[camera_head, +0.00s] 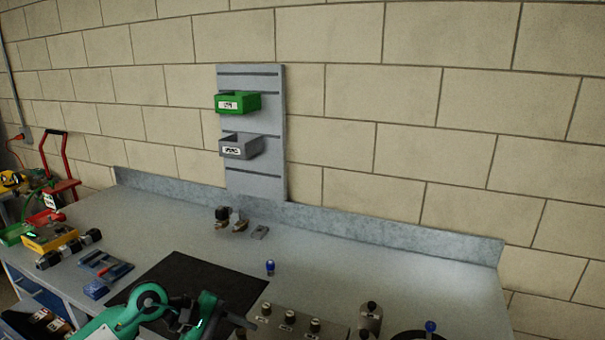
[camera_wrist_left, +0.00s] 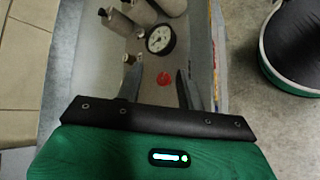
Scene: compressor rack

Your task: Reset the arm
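My green left arm (camera_head: 150,302) shows at the bottom of the head view, in front of the black mat. Its gripper is hard to make out there. In the left wrist view my left gripper (camera_wrist_left: 160,78) has its two fingers apart, with nothing visibly held between them. A red mark on a grey surface shows between and beyond the fingers. A round dial gauge (camera_wrist_left: 160,40) lies beyond the fingertips, apart from them. My right gripper is in neither view.
The workbench bears a black mat (camera_head: 210,280), a blue-topped piece (camera_head: 270,268) and a panel with knobs (camera_head: 295,325). A yellow bin (camera_head: 50,237) stands left. Green (camera_head: 238,103) and grey (camera_head: 240,146) bins hang on the wall rack. The bench's right rear is clear.

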